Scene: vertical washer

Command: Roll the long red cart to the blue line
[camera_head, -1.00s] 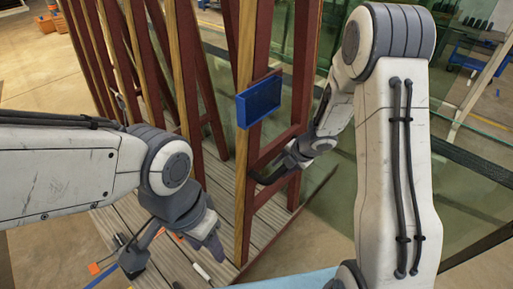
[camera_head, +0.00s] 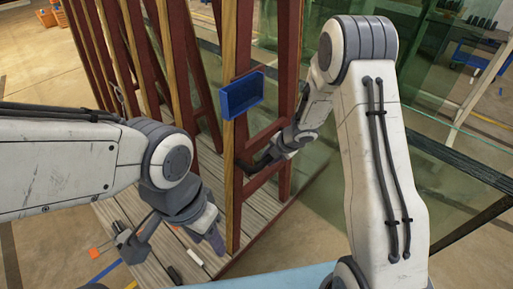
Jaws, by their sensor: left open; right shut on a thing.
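The long red cart has dark red upright frames (camera_head: 246,60) edged with light wood strips and a grey plank deck (camera_head: 178,240). A blue box (camera_head: 241,94) is fixed to its nearest upright. My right gripper (camera_head: 250,165) is shut on the cart's red frame at a lower crossbar, below the blue box. My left gripper (camera_head: 168,240) is open and empty over the near end of the deck, left of the near upright. A blue line (camera_head: 106,271) shows on the floor at the lower left, beside the deck's near end; the rest of it is hidden.
A white marker-like piece (camera_head: 194,257) and a dark one (camera_head: 175,275) lie on the deck's near end. An orange patch (camera_head: 95,253) is on the floor to the left. Glass panels (camera_head: 350,190) stand close behind the cart on the right. Orange crates (camera_head: 55,17) are far left.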

